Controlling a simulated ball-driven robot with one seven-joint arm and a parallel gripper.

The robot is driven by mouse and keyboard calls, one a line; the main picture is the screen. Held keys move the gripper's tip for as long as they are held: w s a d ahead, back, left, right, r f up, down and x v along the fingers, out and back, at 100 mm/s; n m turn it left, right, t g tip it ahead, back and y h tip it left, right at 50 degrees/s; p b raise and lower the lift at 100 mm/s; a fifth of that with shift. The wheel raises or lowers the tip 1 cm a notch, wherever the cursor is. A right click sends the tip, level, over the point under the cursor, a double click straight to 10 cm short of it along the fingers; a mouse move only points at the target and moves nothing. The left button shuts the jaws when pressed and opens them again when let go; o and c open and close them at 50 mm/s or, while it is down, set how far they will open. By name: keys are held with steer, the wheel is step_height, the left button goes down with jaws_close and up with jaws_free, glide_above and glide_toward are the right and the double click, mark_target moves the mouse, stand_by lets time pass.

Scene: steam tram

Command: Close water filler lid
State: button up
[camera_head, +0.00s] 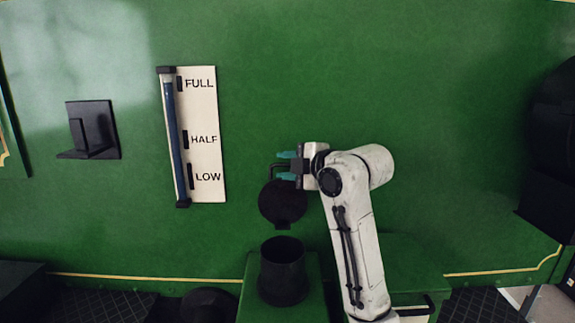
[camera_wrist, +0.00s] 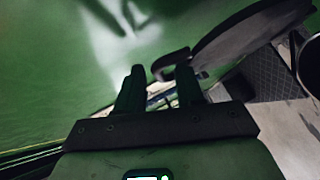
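The water filler lid (camera_head: 283,204) is a black disc standing raised, above and behind the open black filler pipe (camera_head: 283,280). A thin bent handle sticks up from the lid's top edge. My gripper (camera_head: 281,165) is at this handle, its teal fingers apart, one above the other. In the wrist view, the lid (camera_wrist: 235,38) crosses the upper right, and its hooked handle (camera_wrist: 170,65) lies at the tips of my gripper (camera_wrist: 158,80). The fingers look apart; I cannot tell whether either touches the handle.
A green wall carries a water gauge (camera_head: 197,135) marked FULL, HALF and LOW, and a black bracket (camera_head: 92,130) at left. The filler pipe rises from a green box (camera_head: 250,300). Black tread plates lie at the bottom.

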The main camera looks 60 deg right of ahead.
jaws_close()
stand_by(0.6)
